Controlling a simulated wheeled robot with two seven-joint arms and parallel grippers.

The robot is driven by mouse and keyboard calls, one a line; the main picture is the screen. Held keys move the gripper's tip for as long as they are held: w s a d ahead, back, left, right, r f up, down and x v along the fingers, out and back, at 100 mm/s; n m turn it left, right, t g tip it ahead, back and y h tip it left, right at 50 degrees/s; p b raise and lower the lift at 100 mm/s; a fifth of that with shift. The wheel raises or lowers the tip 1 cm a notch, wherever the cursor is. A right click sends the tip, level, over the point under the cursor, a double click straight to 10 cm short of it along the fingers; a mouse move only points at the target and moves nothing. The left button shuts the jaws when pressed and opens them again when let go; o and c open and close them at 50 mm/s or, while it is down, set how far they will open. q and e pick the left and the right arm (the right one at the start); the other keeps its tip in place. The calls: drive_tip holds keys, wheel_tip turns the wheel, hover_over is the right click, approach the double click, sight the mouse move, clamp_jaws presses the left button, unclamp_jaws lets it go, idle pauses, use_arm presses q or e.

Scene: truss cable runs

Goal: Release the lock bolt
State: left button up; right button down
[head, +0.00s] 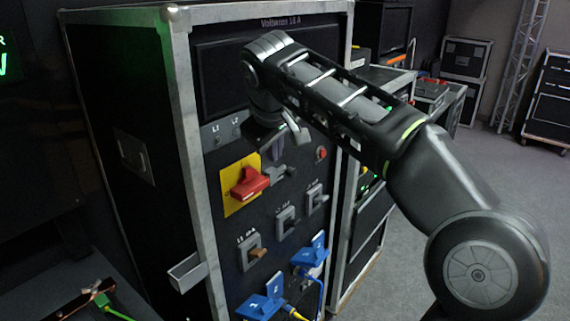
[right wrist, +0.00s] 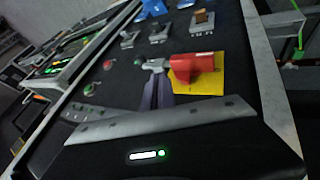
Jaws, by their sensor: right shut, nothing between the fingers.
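A red rotary handle (head: 250,183) sits on a yellow plate (head: 231,192) on the front panel of the tall rack case. A grey metal lock bolt (head: 279,173) is just right of the handle. In the right wrist view the bolt (right wrist: 153,65) points at the red handle (right wrist: 198,69) and appears to meet its side. My right gripper (head: 276,152) is in front of the panel, just above the bolt. Its purple fingers are shut and empty, with tips close to the bolt (right wrist: 157,78); contact cannot be told. My left gripper is not in view.
A red button (head: 321,153) is right of the bolt. A metal bracket (head: 187,272) juts from the case's left edge. More cases (head: 463,59) stand behind; floor at right is open.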

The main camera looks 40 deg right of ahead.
drive_tip(key=p, duration=0.1)
approach(285, 168)
drive_tip(key=a+f, duration=0.3)
drive_tip(key=f, duration=0.2)
drive_tip(key=shift+d+p, duration=0.7)
drive_tip(key=shift+d, duration=0.45)
drive_tip(key=shift+w+d+f, duration=0.2)
drive_tip(key=shift+w+d, duration=0.05)
drive_tip(key=shift+d, duration=0.25)
